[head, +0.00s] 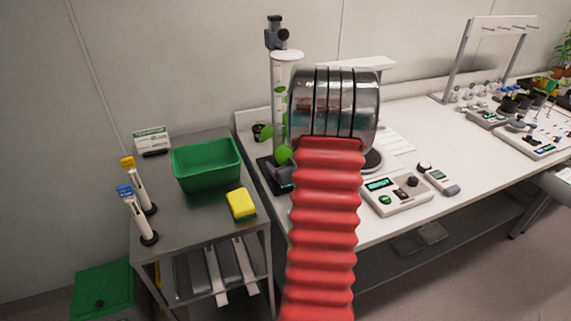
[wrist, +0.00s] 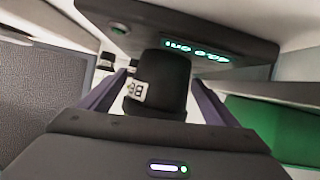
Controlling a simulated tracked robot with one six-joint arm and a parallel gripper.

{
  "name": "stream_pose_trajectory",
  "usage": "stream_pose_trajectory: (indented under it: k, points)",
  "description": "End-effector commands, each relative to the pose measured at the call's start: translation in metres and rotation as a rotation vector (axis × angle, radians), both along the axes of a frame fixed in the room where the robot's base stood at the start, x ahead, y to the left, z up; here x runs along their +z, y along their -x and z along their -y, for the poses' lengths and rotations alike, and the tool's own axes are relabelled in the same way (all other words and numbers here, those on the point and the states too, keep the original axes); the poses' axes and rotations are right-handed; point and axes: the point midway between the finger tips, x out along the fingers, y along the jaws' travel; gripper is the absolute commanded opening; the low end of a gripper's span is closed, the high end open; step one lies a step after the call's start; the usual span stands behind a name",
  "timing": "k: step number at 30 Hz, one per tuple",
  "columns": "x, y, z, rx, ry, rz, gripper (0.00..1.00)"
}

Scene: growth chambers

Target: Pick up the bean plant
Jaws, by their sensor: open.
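In the wrist view, a black pot (wrist: 160,82) with a small white label stands between the two dark purple fingers of my gripper (wrist: 158,92). The fingers are apart, one on each side of the pot. I cannot tell whether either touches it. No leaves show above the pot there. In the head view, green leaves (head: 284,154) show by a clear upright column (head: 284,85) at the left end of the white bench, partly hidden by my red arm. I cannot tell whether they belong to the pot. My gripper is hidden behind my arm in the head view.
A dark device with a lit display (wrist: 195,50) is close behind the pot. A green tray (head: 207,165), a yellow sponge (head: 240,205) and two capped tubes stand on the grey cart (head: 190,235). A meter box (head: 397,193) sits on the white bench (head: 440,145).

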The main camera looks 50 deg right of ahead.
Motion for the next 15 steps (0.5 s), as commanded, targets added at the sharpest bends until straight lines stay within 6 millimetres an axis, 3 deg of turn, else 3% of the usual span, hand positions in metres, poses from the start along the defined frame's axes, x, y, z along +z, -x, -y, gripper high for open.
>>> stream_pose_trajectory:
  k: [15]
  points:
    - [0.0001, 0.0005, -0.0001, 0.0, 0.0, 0.0, 0.8]
